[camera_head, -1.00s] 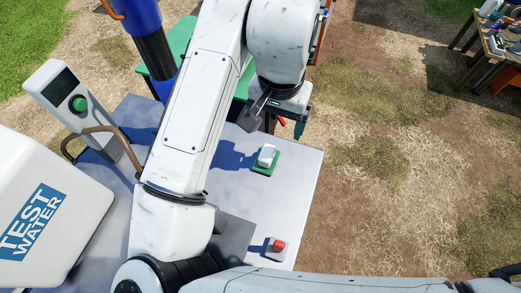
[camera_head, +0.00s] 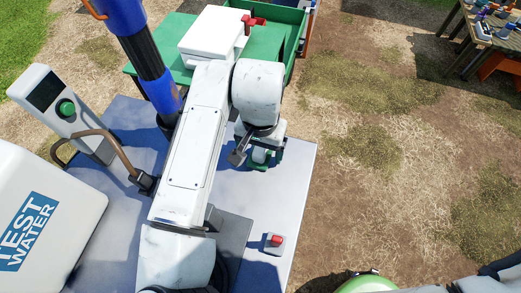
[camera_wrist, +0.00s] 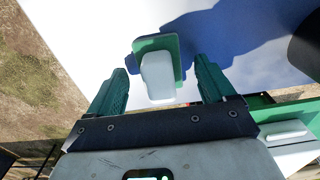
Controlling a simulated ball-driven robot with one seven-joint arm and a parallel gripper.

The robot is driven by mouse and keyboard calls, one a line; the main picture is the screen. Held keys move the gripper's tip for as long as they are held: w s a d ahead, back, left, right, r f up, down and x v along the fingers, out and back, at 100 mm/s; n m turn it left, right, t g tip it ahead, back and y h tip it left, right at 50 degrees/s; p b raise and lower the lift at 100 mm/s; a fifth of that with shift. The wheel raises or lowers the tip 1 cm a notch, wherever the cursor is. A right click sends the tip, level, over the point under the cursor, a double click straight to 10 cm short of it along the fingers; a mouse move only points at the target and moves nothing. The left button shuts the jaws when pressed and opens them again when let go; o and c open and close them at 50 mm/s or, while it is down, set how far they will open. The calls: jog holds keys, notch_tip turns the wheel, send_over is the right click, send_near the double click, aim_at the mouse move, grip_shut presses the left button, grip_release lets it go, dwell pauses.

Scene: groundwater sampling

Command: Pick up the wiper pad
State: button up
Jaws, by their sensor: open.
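The wiper pad appears to be the white block on a green base (camera_wrist: 158,78) in the wrist view, lying on the pale tabletop. In the head view it is mostly hidden beneath my gripper, with a bit of its green base (camera_head: 257,166) showing. My gripper (camera_wrist: 160,68) is open and empty. Its two teal fingers stand on either side of the pad in the wrist view, with visible gaps to it. I cannot tell the exact height of the fingertips above the table.
A red button on a grey box (camera_head: 274,243) sits near the front right of the tabletop (camera_head: 285,190). A blue and black column (camera_head: 146,50) and a grey box with a green knob (camera_head: 62,112) stand left. A white TEST WATER container (camera_head: 45,215) is front left. A green cart (camera_head: 270,45) is behind.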

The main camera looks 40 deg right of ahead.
jog(key=shift+f, duration=0.25)
jog(key=shift+c, duration=0.5)
jog(key=c, duration=1)
